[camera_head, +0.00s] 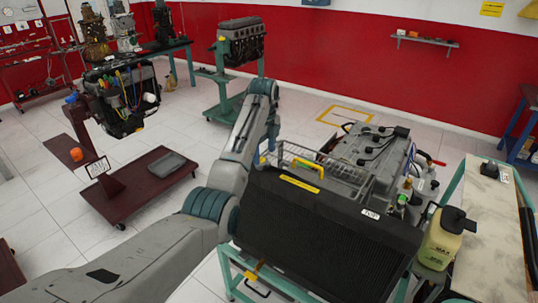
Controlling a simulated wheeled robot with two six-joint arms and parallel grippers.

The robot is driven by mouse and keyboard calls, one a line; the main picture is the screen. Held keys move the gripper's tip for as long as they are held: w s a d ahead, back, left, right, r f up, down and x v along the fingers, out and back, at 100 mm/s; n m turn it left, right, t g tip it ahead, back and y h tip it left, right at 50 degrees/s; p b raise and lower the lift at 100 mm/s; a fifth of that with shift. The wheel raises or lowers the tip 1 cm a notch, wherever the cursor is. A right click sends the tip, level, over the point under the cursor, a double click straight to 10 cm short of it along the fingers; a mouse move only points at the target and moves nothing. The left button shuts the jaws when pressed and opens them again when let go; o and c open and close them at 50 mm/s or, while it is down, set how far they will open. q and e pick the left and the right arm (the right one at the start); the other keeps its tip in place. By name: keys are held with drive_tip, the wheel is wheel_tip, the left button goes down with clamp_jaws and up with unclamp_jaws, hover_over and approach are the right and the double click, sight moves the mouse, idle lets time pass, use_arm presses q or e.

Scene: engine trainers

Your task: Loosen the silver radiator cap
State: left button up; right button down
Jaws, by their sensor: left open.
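The engine trainer's large black radiator (320,225) stands at the front of a teal frame, with a yellow label along its top edge. I cannot make out the silver radiator cap; it may be too small or hidden behind my arm. My left arm comes in from the left, rises and bends down behind the radiator's top left corner. My left gripper (267,156) is small and partly hidden there, open, with nothing visible in it. I cannot tell whether it touches anything. My right gripper is not in view.
A wire basket (325,175) and a yellow handle (309,166) lie behind the radiator, before the engine (375,150). Another engine stand (130,185) is at left. Floor between is clear.

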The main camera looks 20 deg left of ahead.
sight(261, 161)
use_arm(q)
drive_tip(key=shift+a+f, duration=0.25)
drive_tip(key=shift+f, duration=0.35)
drive_tip(key=shift+s+a+f, duration=0.3)
drive_tip(key=shift+a+f, duration=0.05)
drive_tip(key=shift+a, duration=0.05)
drive_tip(key=shift+d, duration=0.1)
drive_tip(key=shift+d, duration=0.1)
drive_tip(key=shift+w, duration=0.1)
drive_tip(key=c, duration=1)
